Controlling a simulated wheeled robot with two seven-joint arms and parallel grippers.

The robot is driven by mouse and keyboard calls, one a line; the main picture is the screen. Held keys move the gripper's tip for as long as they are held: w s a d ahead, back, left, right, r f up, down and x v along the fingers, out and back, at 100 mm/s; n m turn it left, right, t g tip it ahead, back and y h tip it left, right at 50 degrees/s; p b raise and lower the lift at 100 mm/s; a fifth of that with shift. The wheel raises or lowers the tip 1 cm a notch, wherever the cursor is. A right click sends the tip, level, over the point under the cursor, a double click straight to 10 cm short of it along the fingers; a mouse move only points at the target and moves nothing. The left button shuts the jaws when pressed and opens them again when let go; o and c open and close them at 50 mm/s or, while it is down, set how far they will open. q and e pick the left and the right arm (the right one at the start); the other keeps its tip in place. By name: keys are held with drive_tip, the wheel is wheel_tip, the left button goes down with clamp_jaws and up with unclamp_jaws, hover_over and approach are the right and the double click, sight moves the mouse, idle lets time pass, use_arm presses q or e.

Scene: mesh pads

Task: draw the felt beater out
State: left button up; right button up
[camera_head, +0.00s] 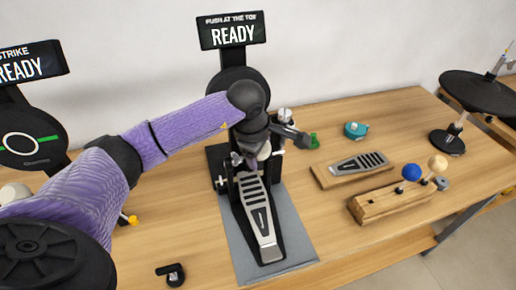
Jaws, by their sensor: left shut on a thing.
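The bass drum pedal, with its silver slotted footboard (258,215), stands on a grey mat on the wooden bench. My left arm reaches in from the left, and its dark wrist hangs over the pedal's upright frame. My left gripper (256,153) is low in that frame, shut on what looks like the pale felt beater (265,151). The wrist and frame hide most of the beater and its shaft, so I cannot tell how far it sits in its holder. My right gripper is not in view.
A teal round item (355,130) and a cymbal (478,94) stand farther back. A "READY" sign (232,32) rises behind the pedal.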

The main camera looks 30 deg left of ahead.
sight(263, 151)
use_arm(q)
drive_tip(key=shift+s+d+r+p, duration=0.2)
drive_tip(key=shift+r+p, duration=0.2)
drive_tip(key=shift+r, duration=0.05)
drive_tip(key=shift+s+d+r+p, duration=0.2)
drive_tip(key=shift+r+p, duration=0.15)
drive_tip(key=shift+r, duration=0.1)
drive_tip(key=shift+s+d+r+p, duration=0.35)
drive_tip(key=shift+d+r+p, duration=0.1)
drive_tip(key=shift+r+p, duration=0.2)
drive_tip(key=shift+r, duration=0.1)
drive_tip(key=shift+d+r+p, duration=0.1)
drive_tip(key=shift+r+p, duration=0.9)
drive_tip(key=shift+r, duration=0.55)
drive_tip(key=shift+f, duration=0.1)
